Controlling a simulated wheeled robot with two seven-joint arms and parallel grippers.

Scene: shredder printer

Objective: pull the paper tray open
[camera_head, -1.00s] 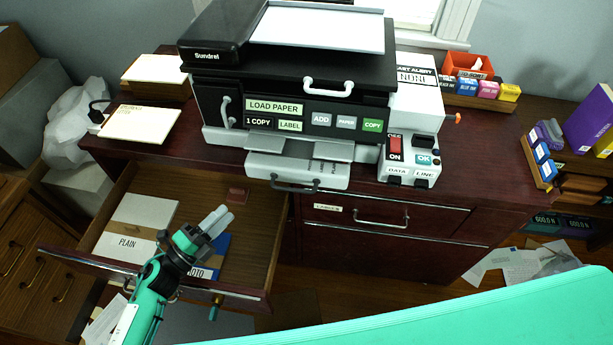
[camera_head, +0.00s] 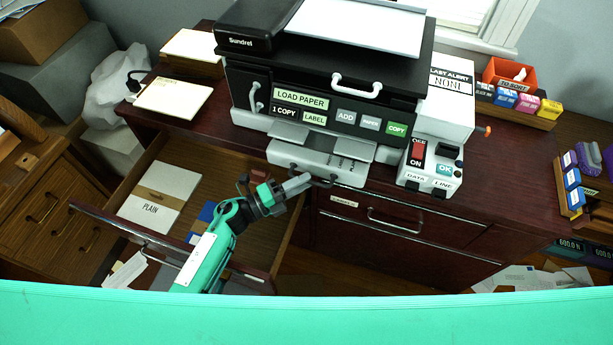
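The printer (camera_head: 262,75) stands on the dark red desk, with labelled buttons on its front. Its grey paper tray (camera_head: 345,172) sits low on the printer's front and has a dark handle (camera_head: 325,184). My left gripper (camera_head: 303,183) is at the left end of this handle, its fingers pointing right and overlapping it in the picture. I cannot tell whether the fingers touch the handle or how far apart they are. My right gripper is out of view.
An open desk drawer (camera_head: 128,178) below my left arm holds a stack marked PLAIN (camera_head: 158,203) and a blue pack. A closed drawer (camera_head: 395,218) lies under the tray. A control box (camera_head: 430,167) stands right of the tray.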

